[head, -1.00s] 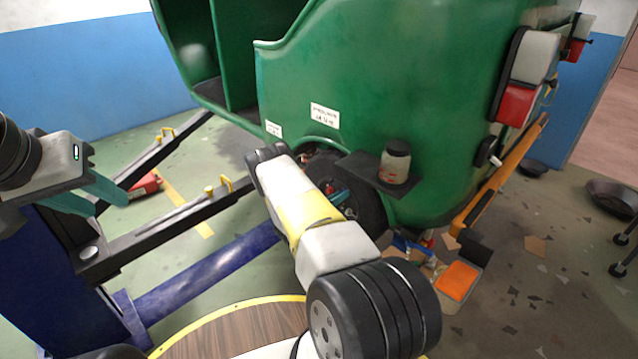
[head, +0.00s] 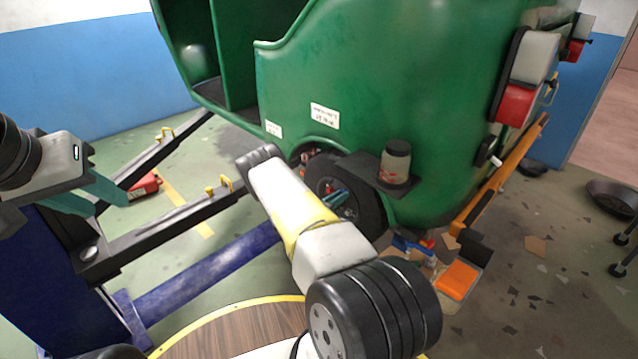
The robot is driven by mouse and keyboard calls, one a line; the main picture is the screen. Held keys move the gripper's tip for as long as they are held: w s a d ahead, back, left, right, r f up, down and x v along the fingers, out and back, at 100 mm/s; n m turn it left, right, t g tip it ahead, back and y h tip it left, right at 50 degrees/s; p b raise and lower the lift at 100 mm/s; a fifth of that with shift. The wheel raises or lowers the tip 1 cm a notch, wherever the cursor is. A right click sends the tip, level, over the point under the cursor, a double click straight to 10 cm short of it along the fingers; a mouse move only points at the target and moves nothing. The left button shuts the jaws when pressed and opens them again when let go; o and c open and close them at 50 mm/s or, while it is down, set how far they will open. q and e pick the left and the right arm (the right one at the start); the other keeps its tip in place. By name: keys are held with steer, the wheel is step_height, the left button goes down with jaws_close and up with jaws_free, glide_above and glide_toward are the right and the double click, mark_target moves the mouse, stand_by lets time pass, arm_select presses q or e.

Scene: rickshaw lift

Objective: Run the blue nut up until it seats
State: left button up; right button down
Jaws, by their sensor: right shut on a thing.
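My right gripper (head: 336,198) has its teal fingers at the hub of the wheel (head: 366,208) under the green rickshaw body (head: 385,95). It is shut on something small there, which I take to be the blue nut. The nut itself is hidden by the fingers and too small to make out. My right forearm covers the near left part of the wheel. My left gripper (head: 103,198) is at the far left over the lift, away from the wheel, with its two teal fingers apart and empty.
A jar (head: 395,162) stands on a dark shelf (head: 366,171) just right of the hub. The lift's black arm (head: 160,226) and blue beam (head: 205,272) lie left of my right arm. Open floor lies to the right.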

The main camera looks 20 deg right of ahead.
steer(key=m, duration=2.2)
steer(key=shift+s+a+f+m, duration=0.1)
steer(key=shift+s+f+m, duration=0.1)
steer(key=shift+f+m, duration=0.2)
stand_by(0.3)
steer(key=c, duration=1.6)
jaws_free()
steer(key=shift+r, duration=0.1)
steer(key=shift+o, duration=0.2)
steer(key=v, duration=0.7)
steer(key=shift+s+a, duration=0.15)
steer(key=shift+a, duration=0.2)
